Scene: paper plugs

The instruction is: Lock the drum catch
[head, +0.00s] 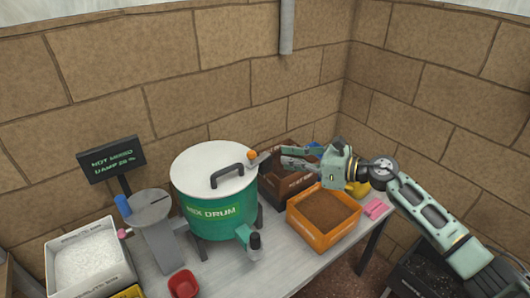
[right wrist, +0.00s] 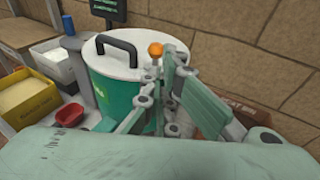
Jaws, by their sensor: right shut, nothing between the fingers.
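The mix drum (head: 212,212) is a green drum with a white lid (head: 205,168) and a dark handle on top. It also shows in the right wrist view (right wrist: 117,97). The catch, with an orange ball knob (head: 252,155), is at the lid's right edge; the knob also shows in the right wrist view (right wrist: 155,49). My right gripper (head: 274,157) reaches in from the right, shut and empty, with its fingertips close beside the catch. I cannot tell whether they touch it. The fingers partly hide the catch lever in the right wrist view. My left gripper is not in view.
An orange bin (head: 322,235) and a brown crate (head: 290,160) stand right of the drum. A dark-knobbed fitting (head: 255,243) juts from the drum's front. A grey stand, a white-filled tray (head: 88,262), a red cup (head: 183,284) and a sign (head: 111,158) are left.

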